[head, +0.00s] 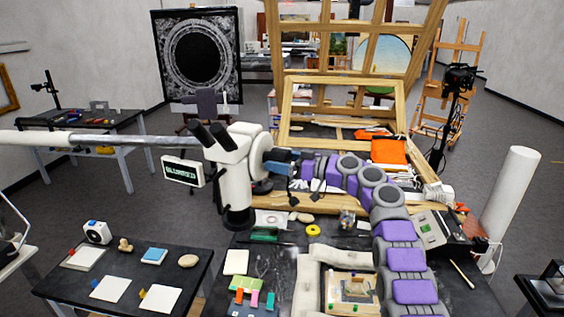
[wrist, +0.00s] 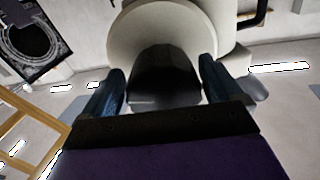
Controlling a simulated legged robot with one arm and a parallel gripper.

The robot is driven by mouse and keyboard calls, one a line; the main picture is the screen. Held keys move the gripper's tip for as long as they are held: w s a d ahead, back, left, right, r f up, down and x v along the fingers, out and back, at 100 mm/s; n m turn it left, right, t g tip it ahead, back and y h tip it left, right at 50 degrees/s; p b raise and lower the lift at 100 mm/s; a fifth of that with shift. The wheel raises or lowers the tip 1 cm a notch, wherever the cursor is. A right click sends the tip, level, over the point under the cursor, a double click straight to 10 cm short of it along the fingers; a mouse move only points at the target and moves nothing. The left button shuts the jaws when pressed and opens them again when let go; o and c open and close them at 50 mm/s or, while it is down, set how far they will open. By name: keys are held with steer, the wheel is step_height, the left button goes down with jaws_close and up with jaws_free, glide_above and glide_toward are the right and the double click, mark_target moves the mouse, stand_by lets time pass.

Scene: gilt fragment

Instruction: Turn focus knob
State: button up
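The white microscope (head: 236,170) hangs on a long horizontal boom at left centre in the head view. My gripper (head: 275,160) is at its right side, level with the microscope's body. In the wrist view my gripper (wrist: 163,85) has its two blue fingers wide apart, one on each side of a dark round focus knob (wrist: 165,78). The knob sits between the fingers, in front of the pale round housing (wrist: 135,35). Slim gaps seem to show beside the knob; firm contact cannot be made out. In the head view the knob is hidden by my gripper.
The boom (head: 80,139) runs left from the microscope. A small display (head: 182,171) hangs beside it. A wooden easel frame (head: 340,85) stands behind.

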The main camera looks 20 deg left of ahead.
steer(key=shift+s+a, duration=0.1)
steer(key=shift+a, duration=0.05)
steer(key=c, duration=0.9)
steer(key=shift+f+m, duration=0.1)
steer(key=shift+m, duration=0.3)
steer(key=shift+f+m, duration=0.1)
steer(key=shift+m, duration=2.5)
